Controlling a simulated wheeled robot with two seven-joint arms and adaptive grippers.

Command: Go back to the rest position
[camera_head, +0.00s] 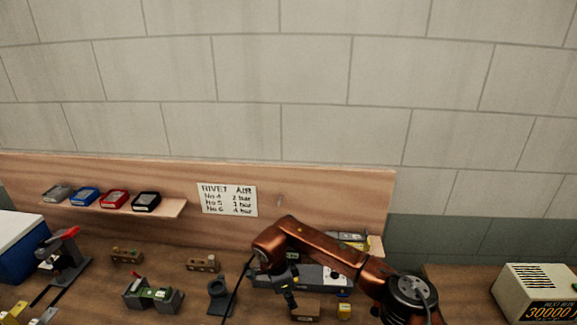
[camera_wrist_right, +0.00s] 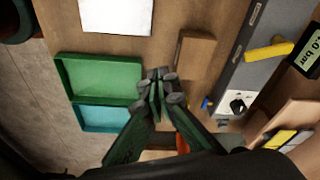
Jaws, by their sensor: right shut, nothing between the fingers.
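My right arm comes in from the lower right in the head view, bent over the bench. My right gripper (camera_head: 288,290) points down at the end of it, above the bench in front of a long grey unit (camera_head: 325,279). In the right wrist view the fingers of my right gripper (camera_wrist_right: 160,88) are shut with nothing between them. Below them are the brown bench top and the edge of a green tray (camera_wrist_right: 100,57). My left gripper is in neither view.
A wooden block (camera_head: 306,308) stands close to my right gripper. A dark stand (camera_head: 219,296) is left of it. A teal tray (camera_wrist_right: 103,130) adjoins the green one. A shelf (camera_head: 170,208) holds several small bins. A cream box (camera_head: 537,292) stands at the right.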

